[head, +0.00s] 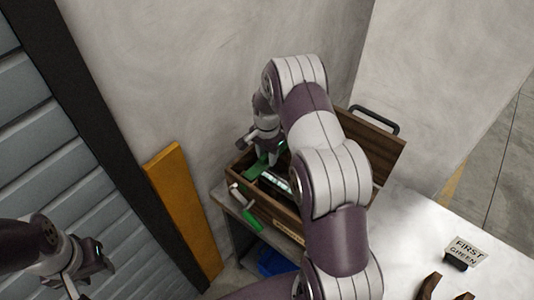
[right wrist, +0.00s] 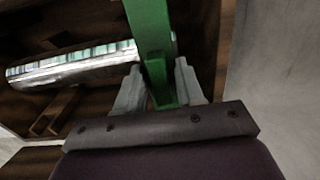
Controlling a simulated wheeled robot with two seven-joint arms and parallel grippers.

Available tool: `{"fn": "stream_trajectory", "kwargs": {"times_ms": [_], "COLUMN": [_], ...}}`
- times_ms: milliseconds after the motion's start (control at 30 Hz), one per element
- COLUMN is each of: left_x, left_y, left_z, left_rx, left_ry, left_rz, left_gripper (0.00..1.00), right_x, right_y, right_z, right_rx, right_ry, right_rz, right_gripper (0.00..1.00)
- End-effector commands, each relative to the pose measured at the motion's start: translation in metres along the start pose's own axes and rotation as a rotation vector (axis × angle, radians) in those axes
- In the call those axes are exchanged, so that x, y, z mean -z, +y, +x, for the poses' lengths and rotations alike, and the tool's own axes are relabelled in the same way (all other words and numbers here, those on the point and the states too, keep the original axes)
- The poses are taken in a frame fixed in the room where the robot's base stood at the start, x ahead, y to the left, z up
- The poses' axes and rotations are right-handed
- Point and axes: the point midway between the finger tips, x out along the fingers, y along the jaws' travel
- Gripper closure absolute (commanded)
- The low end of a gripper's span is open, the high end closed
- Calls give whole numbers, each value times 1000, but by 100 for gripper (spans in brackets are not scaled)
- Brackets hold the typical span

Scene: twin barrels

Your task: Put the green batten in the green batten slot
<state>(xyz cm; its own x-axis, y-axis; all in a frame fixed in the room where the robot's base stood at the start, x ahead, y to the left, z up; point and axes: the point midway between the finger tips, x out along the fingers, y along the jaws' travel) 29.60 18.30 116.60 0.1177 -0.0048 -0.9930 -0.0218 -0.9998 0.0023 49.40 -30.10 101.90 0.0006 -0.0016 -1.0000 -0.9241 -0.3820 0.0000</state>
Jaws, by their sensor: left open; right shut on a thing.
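The green batten (head: 256,170) is at the left end of the open wooden box (head: 290,222), partly hidden by my right arm. My right gripper (head: 268,155) is shut on it. In the right wrist view, the green batten (right wrist: 151,35) stands between the two pale fingers of my right gripper (right wrist: 158,88) and reaches up out of frame. I cannot tell which part of the box is the green batten slot, or whether the batten touches the box. My left gripper (head: 82,282) is open and empty at the lower left, far from the box.
A silvery cylinder (right wrist: 75,66) lies inside the box beside the batten. A green piece (head: 252,219) hangs at the box front. The raised lid (head: 385,155) is behind my right arm. A "FIRST GREEN" sign (head: 466,249) stands on the white table. An orange board (head: 187,210) leans left.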

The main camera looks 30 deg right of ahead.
Motion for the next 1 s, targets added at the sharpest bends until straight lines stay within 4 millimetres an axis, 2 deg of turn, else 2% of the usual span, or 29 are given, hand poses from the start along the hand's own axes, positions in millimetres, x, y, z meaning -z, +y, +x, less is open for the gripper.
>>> {"fn": "stream_trajectory", "kwargs": {"times_ms": [1000], "left_x": [-2], "left_y": [0], "left_z": [19], "left_rx": [0], "left_ry": [0], "left_rz": [0], "left_gripper": [57], "right_x": [0], "right_y": [0], "right_z": [26], "right_rx": [0], "right_ry": [0], "right_rz": [0], "right_gripper": [93]}}
